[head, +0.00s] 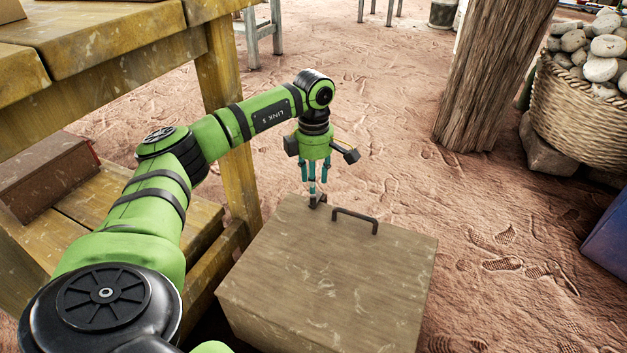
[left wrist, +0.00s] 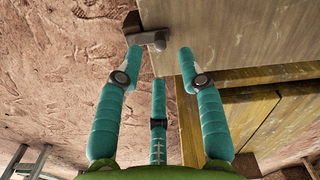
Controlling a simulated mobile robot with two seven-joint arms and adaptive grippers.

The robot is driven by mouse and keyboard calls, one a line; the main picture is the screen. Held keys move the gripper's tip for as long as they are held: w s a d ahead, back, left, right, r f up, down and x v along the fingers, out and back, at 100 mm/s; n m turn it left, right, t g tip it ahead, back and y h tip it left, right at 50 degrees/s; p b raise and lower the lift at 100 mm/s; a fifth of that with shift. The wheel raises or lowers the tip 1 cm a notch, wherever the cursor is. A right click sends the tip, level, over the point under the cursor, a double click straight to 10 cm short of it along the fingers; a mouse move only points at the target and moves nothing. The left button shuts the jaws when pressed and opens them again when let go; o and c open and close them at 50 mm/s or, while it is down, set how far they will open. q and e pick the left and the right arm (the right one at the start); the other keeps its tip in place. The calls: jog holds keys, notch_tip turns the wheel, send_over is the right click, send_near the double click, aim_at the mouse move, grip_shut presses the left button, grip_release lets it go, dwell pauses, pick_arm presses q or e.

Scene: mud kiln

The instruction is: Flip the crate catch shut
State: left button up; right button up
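The crate (head: 320,285) is a greyish-brown wooden box standing on the ground, its lid down. A dark handle (head: 355,216) sits on its lid. The small dark catch (head: 318,200) is at the crate's far edge, left of the handle. In the left wrist view the catch (left wrist: 148,38) shows as a grey-brown metal piece at the crate's edge. My left gripper (head: 313,188) points down at the catch. Its teal fingers (left wrist: 160,58) are spread, with the catch just beyond the gap between two tips; I cannot tell whether they touch. My right gripper is not in view.
A yellow wooden table (head: 110,65) with a lower shelf stands close on the left, its leg beside the crate. A wooden post (head: 490,80) and a basket of stones (head: 580,115) stand at the right.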

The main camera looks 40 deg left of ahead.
aim_at(314, 196)
pick_arm(q)
notch_tip(314, 196, up, 6)
jog(key=shift+r, duration=0.15)
dwell(0.6)
